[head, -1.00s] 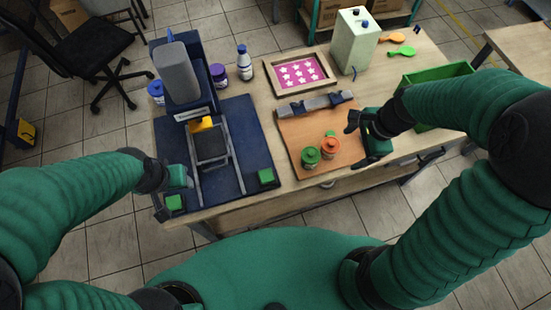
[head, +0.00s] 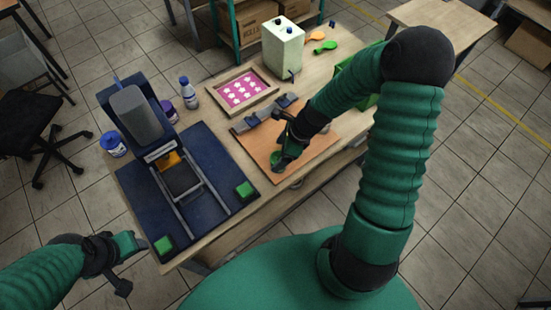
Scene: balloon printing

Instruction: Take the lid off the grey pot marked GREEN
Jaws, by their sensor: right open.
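My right gripper (head: 279,152) is open over the brown board (head: 318,147), reaching down at its left part. It covers the place of the pots, so the pot marked GREEN and the orange-lidded pot cannot be made out. A small patch of green shows at the fingers; I cannot tell whether it is the lid or part of my gripper. Whether the fingers touch a lid is hidden. My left gripper (head: 118,273) hangs off the table's front left, away from the pots; its finger opening is unclear.
The blue printing machine (head: 135,112) stands left of the board. A green bin (head: 345,76) is partly behind my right arm.

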